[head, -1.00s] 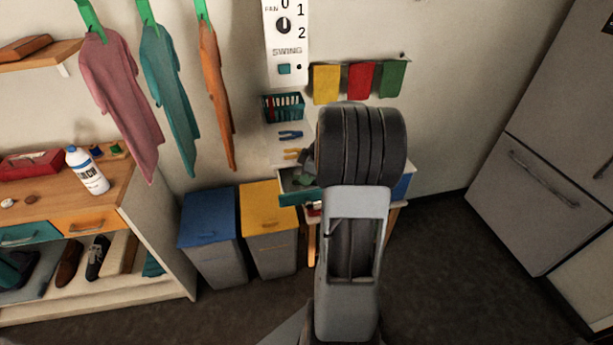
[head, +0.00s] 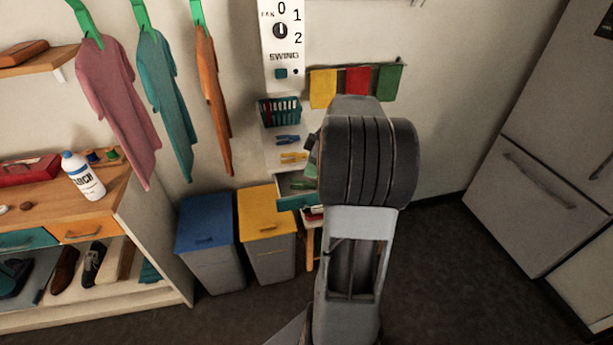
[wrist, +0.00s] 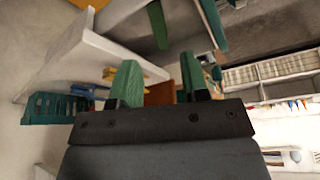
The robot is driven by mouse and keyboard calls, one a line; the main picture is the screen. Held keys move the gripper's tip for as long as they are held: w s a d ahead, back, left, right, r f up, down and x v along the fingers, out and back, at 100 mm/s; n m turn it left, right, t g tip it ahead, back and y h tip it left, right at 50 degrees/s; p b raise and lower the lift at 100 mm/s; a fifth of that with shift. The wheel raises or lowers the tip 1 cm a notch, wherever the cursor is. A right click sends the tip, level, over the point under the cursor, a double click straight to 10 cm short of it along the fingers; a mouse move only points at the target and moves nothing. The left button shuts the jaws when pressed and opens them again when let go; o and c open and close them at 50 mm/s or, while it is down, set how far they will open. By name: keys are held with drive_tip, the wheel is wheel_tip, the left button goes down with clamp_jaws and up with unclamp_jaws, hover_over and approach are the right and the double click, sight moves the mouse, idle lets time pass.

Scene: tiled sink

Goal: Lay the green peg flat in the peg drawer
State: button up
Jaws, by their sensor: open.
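The peg drawer (head: 298,201) is open, with a teal front, below the white table in the head view. Its teal edge also shows at the top of the wrist view (wrist: 213,25). The green peg (head: 301,185) appears to lie in the drawer. In the wrist view a dark green bar (wrist: 157,25), which looks like this peg, is beyond the fingertips and apart from them. My gripper (wrist: 159,82) is open and empty, its green fingers spread. In the head view, my arm hides most of the gripper and part of the drawer.
On the white table (head: 277,153) are a blue peg (head: 287,139), a yellow peg (head: 294,158) and a teal basket (head: 280,112). A blue-lidded bin (head: 208,240) and a yellow-lidded bin (head: 267,225) stand left of the drawer. Floor right of my arm is clear.

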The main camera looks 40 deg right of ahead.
drive_tip(key=v, duration=0.5)
drive_tip(key=a+m+h, duration=0.1)
drive_tip(key=a+m, duration=0.2)
drive_tip(key=a, duration=0.9)
drive_tip(key=s+a+f+m+h, duration=0.1)
drive_tip(key=s+a+m, duration=0.1)
drive_tip(key=s+a, duration=0.2)
drive_tip(key=s+a+f+m+h, duration=0.1)
drive_tip(key=s+a+f+m, duration=0.1)
drive_tip(key=s+a, duration=0.3)
drive_tip(key=a+m, duration=0.1)
drive_tip(key=a, duration=0.3)
drive_tip(key=shift+a+f+t, duration=0.2)
drive_tip(key=shift+a+t, duration=0.1)
drive_tip(key=shift+a, duration=0.05)
